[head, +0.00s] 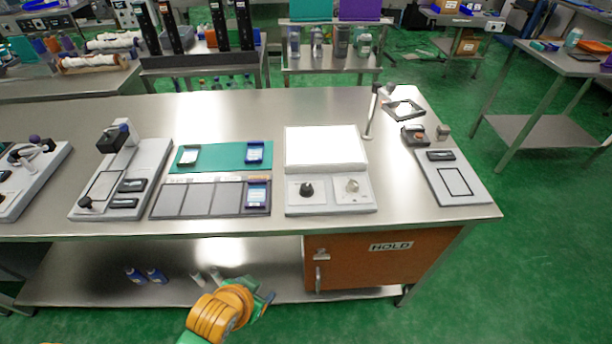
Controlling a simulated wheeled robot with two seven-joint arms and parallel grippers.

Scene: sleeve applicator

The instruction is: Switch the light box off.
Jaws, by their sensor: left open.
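The light box (325,146) stands on the steel bench, right of the middle in the head view. Its slanted panel is bright white and looks lit. On its light grey front base are a black knob (307,190) at the left and a pale metallic knob or switch (352,186) at the right. The exact setting of either control is too small to tell. My left gripper (265,298) is low at the bottom of the view, in front of the bench and below its top, well apart from the light box. It is open and partly hidden by my orange wrist. My right gripper is out of view.
Left of the box lie a green mat (224,156) and a dark sectioned tray (200,199) with small devices. A lamp stand (369,120) rises at its right rear. An orange HOLD cabinet (350,270) hangs under the bench's front edge.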

